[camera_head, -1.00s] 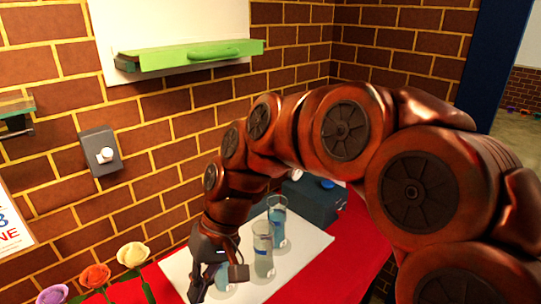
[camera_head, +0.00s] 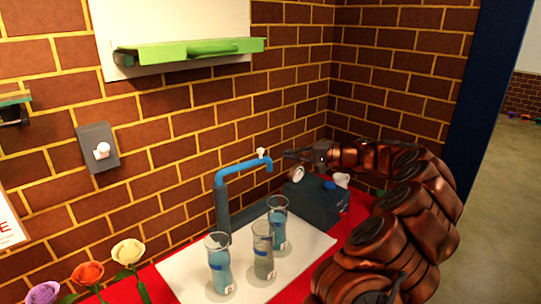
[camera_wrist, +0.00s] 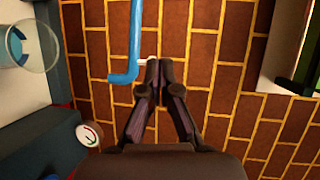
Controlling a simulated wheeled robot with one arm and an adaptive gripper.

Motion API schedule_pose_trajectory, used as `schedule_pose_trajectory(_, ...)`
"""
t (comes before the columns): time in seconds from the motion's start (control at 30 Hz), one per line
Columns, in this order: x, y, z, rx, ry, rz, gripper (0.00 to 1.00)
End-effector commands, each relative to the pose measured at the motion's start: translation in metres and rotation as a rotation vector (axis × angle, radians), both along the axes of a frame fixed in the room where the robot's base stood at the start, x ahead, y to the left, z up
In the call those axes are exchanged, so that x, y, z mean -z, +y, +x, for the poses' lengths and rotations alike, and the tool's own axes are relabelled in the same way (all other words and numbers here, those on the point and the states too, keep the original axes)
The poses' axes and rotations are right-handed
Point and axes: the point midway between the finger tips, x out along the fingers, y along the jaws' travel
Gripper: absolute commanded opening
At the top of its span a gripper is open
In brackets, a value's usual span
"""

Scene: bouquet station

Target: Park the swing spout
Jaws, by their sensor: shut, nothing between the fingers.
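The blue swing spout (camera_head: 240,165) rises from a dark post (camera_head: 223,208) at the back of the white mat and bends right over the table, its tip turned down. A small white knob (camera_head: 261,153) sits on top near its outer end. My gripper (camera_head: 288,154) is shut and empty, just right of the spout's end. In the wrist view the spout (camera_wrist: 135,40) hangs left of my gripper (camera_wrist: 159,62), whose fingertips are together close to the white knob. I cannot tell whether they touch it.
Several glasses of liquid, one a blue glass (camera_head: 219,265), stand on the white mat (camera_head: 310,245) below the spout. A dark box with a dial (camera_head: 315,203) stands below my gripper. Roses (camera_head: 128,252) are at front left. A green shelf (camera_head: 190,52) is on the wall.

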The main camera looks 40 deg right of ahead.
Motion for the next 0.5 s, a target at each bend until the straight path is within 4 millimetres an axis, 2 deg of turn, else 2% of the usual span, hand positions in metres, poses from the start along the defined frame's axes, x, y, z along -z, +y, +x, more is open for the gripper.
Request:
schedule_pose_trajectory(0.03, 0.007, -0.021, -0.005, 0.040, -0.008, 0.009, 0.00)
schedule_pose_trajectory(0.1, 0.012, -0.041, -0.010, 0.080, -0.018, 0.016, 0.00)
schedule_pose_trajectory(0.2, 0.016, -0.057, -0.014, 0.111, -0.025, 0.023, 0.00)
schedule_pose_trajectory(0.37, 0.017, -0.057, -0.006, 0.120, -0.027, 0.025, 0.00)
schedule_pose_trajectory(0.5, 0.018, -0.046, 0.012, 0.115, -0.025, 0.026, 0.00)
